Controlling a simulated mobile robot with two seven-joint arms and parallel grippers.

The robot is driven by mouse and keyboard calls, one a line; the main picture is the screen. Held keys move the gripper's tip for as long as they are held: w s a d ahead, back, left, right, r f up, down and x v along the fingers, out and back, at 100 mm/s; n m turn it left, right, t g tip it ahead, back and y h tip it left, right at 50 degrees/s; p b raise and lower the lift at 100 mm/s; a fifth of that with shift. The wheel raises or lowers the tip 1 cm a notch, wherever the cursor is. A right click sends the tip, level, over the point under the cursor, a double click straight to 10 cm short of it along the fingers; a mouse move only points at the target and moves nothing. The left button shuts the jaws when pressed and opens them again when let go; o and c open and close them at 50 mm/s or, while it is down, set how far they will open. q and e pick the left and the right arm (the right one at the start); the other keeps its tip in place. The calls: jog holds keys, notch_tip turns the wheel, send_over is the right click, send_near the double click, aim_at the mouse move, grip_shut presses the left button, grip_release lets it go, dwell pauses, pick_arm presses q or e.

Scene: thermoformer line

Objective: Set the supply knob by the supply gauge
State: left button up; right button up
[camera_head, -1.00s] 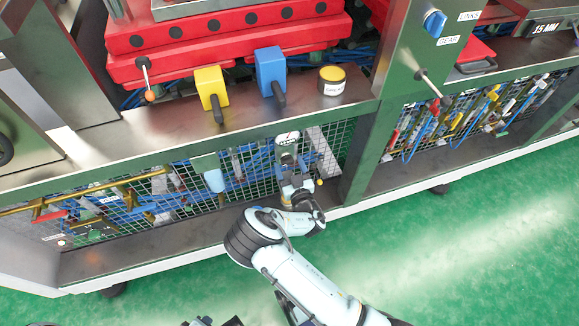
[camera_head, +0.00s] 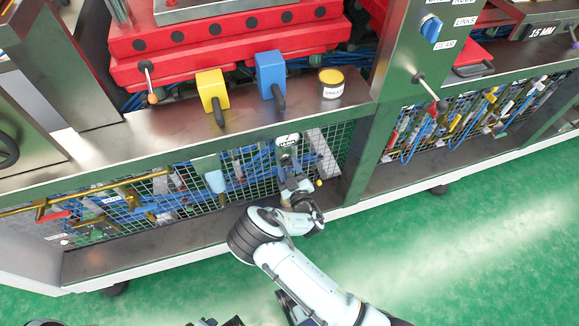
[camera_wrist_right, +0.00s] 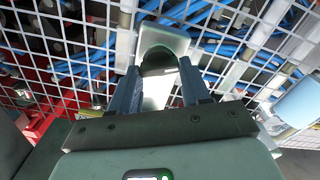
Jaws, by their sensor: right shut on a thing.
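The supply gauge, a small white dial (camera_head: 287,139), sits on the cabinet's green front rail, just above my right gripper (camera_head: 291,172). Its needle and scale are too small to read. In the right wrist view, the two fingers of my right gripper (camera_wrist_right: 160,80) are shut on a dark round knob (camera_wrist_right: 157,60), in front of a pale plate (camera_wrist_right: 165,35) on the wire mesh. I take this for the supply knob. It is hidden behind the gripper in the head view, and its setting cannot be told. My left gripper is not clearly in view.
Wire mesh (camera_head: 240,170) with blue hoses and valves surrounds the gripper. A pale blue handle (camera_head: 212,178) hangs to its left. Yellow (camera_head: 211,88) and blue (camera_head: 270,70) lever blocks and a yellow-topped can (camera_head: 331,82) stand on the ledge above. Green floor (camera_head: 470,250) is open in front.

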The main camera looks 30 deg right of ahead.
jog(key=n, duration=0.3)
jog(key=shift+f, duration=0.1)
jog(key=n, duration=0.2)
jog(key=shift+a+n+p, duration=0.1)
jog(key=shift+n+p, duration=0.25)
jog(key=shift+n, duration=0.05)
jog(key=n, duration=0.2)
jog(key=shift+f+n, duration=0.15)
jog(key=shift+n, duration=0.15)
pick_arm(q)
jog(key=s+a+f+g+b, duration=0.1)
jog(key=s+a+f+b, duration=0.1)
jog(key=f+b, duration=0.3)
jog(key=shift+s+f, duration=0.55)
jog(key=shift+f, duration=0.1)
pick_arm(e)
jog(key=shift+s+d+f+n, duration=0.1)
jog(key=shift+d+n, duration=0.05)
jog(key=shift+n, duration=5.8)
jog(key=shift+d+n, duration=0.1)
jog(key=shift+n, duration=5.85)
